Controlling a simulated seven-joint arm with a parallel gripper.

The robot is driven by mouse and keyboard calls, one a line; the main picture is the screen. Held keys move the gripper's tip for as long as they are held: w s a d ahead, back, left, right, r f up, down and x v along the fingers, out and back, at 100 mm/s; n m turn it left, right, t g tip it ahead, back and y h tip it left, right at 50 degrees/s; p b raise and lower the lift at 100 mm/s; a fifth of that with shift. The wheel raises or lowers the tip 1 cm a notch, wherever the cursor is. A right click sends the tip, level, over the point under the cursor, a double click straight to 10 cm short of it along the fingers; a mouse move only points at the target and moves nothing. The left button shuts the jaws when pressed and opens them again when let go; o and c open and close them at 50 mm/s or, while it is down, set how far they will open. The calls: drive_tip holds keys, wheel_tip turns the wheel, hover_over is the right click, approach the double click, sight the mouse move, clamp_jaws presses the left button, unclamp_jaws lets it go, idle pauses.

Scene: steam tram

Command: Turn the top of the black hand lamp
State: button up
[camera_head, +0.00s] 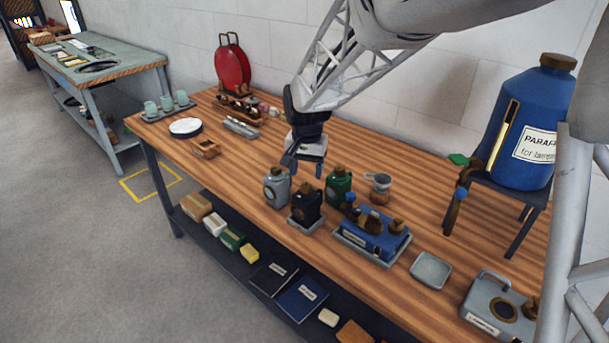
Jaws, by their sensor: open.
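The black hand lamp (306,207) stands upright on a small tray near the front edge of the wooden table (425,212). Its dark top (306,187) points up. A grey lamp (277,188) stands to its left and a green lamp (338,185) behind it to the right. My gripper (304,172) hangs above the black lamp, pointing down. Its fingers are apart and empty, with blue-grey tips. The tips appear just above and behind the lamp's top, and I cannot tell the exact gap.
A blue box-shaped device (372,238) sits on a tray right of the black lamp. A small jar (379,187) stands behind it. An empty grey dish (431,270) and a grey can (497,306) lie further right. A large blue paraffin container (525,125) rests on a stand. Table left of the lamps is mostly clear.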

sight(306, 185)
drive_tip(key=shift+f, duration=2.4)
drive_tip(key=shift+c, duration=0.3)
drive_tip(key=c, duration=0.9)
drive_tip(key=shift+n, duration=0.4)
drive_tip(key=n, duration=0.9)
